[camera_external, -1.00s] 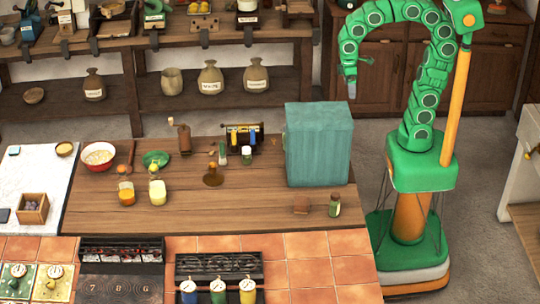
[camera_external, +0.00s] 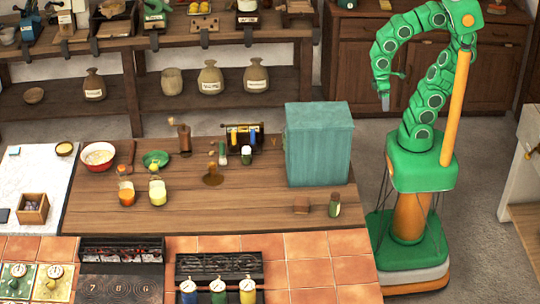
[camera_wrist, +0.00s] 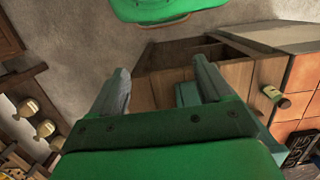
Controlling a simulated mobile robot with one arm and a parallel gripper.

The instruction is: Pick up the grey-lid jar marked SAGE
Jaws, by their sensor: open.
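My gripper (camera_external: 385,101) hangs from the curled green arm, in the air to the right of the teal box. In the wrist view its two grey fingers are apart with nothing between them (camera_wrist: 161,82). A small jar with a greenish body and a pale lid (camera_external: 246,155) stands on the wooden table by the dark rack. Another small jar, with a brownish lid and green contents (camera_external: 334,206), stands near the table's front right edge. It also seems to show at the right of the wrist view (camera_wrist: 275,97). I cannot read SAGE on either jar.
The tall teal box (camera_external: 319,150) stands at the table's right end. A dark rack (camera_external: 243,137) with coloured items stands left of it.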

